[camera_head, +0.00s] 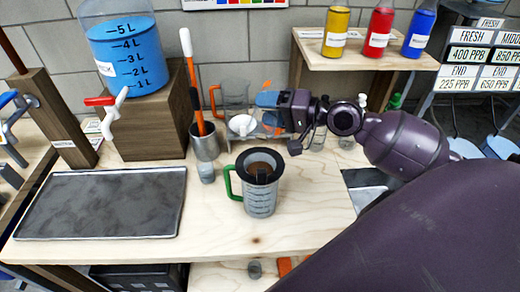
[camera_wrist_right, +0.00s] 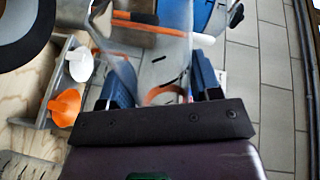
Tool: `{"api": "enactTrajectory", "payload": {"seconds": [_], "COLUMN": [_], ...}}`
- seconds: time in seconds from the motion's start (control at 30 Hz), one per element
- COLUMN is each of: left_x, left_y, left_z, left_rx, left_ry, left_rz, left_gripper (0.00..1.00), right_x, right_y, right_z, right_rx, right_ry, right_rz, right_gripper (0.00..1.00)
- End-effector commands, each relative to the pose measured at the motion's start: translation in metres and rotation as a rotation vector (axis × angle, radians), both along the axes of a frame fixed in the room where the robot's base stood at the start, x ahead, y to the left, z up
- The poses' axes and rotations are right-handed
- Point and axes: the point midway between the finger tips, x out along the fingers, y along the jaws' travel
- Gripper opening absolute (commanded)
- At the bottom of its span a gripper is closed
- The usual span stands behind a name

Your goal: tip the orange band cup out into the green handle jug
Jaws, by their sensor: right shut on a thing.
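The green handle jug (camera_head: 262,200) stands upright on the wooden bench, a black ring-shaped piece with brown inside at its top. My right gripper (camera_head: 270,99) is behind and above the jug, apart from it. In the right wrist view its two blue fingers (camera_wrist_right: 163,85) are shut on the clear orange band cup (camera_wrist_right: 158,68), whose orange band shows between them. In the head view the cup is hard to make out among the gripper and rack. Its tilt and contents cannot be told. My left gripper is not in view.
A grey tray (camera_head: 100,203) lies at the left. A blue water tank (camera_head: 127,60) stands on a wooden block. A metal pot (camera_head: 205,142) with tools, a clear orange-handled jug (camera_head: 234,94) and a white cone (camera_head: 242,125) are behind the green handle jug. Bare bench lies in front.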

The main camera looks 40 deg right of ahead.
Motion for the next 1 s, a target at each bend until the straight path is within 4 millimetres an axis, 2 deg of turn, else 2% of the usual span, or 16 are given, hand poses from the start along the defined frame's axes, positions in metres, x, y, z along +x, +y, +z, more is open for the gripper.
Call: {"api": "enactTrajectory", "payload": {"seconds": [1.0], "left_x": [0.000], "left_y": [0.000], "left_z": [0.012], "left_rx": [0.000], "left_ry": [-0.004], "left_rz": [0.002], "left_gripper": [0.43], "right_x": [-0.004], "right_y": [0.005], "right_z": [0.006], "right_rx": [-0.089], "right_ry": [-0.069], "right_rz": [0.000], "right_gripper": [0.28]}}
